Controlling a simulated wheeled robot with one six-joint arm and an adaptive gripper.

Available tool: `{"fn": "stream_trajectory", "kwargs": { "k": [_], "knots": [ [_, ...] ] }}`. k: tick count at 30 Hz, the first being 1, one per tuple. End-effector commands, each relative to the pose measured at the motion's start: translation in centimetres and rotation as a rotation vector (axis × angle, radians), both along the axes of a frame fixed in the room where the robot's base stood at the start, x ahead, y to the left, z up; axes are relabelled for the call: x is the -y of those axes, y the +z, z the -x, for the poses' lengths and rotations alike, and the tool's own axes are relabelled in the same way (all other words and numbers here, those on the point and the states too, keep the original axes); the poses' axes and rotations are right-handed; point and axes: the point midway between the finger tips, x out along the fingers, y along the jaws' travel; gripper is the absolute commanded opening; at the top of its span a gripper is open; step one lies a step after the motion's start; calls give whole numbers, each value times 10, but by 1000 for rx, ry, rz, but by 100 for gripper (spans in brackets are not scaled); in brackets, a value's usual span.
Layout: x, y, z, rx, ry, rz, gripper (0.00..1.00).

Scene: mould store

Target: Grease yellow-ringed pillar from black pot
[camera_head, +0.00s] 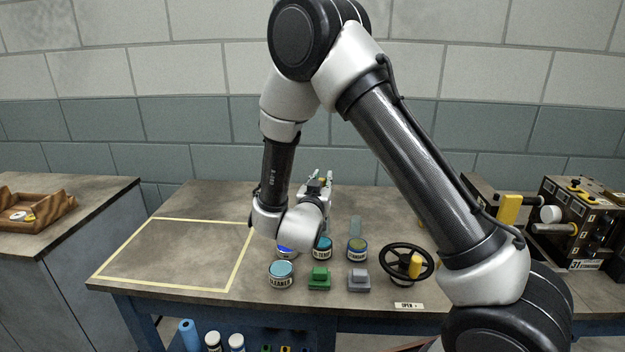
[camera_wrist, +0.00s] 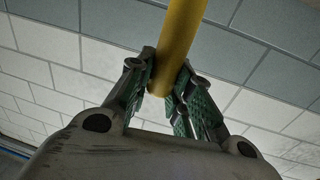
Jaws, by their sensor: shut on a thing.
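My gripper (camera_head: 318,183) is raised over the back of the bench. In the wrist view my gripper (camera_wrist: 169,90) is shut on a yellow rod (camera_wrist: 182,40), whose lower end sits between the green-padded fingers; its far end leaves the frame. I cannot tell which is the black pot.
A black handwheel (camera_head: 406,247) stands right of the pots. Green (camera_head: 319,279) and grey (camera_head: 359,280) blocks sit at the front. The yellow-taped area (camera_head: 175,255) on the left is empty. A brown tray (camera_head: 35,212) lies on the left-hand cabinet.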

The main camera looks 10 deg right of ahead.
Motion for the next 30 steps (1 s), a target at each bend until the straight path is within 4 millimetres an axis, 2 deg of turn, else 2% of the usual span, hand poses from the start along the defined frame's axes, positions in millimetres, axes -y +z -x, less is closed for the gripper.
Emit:
{"fn": "stream_trajectory", "kwargs": {
  "k": [7, 21, 30],
  "knots": [
    [6, -7, 5, -3, -32, 15, 0],
    [6, -53, 5, -3, -30, 15, 0],
    [6, -59, 5, -1, -30, 13, 0]
  ]
}}
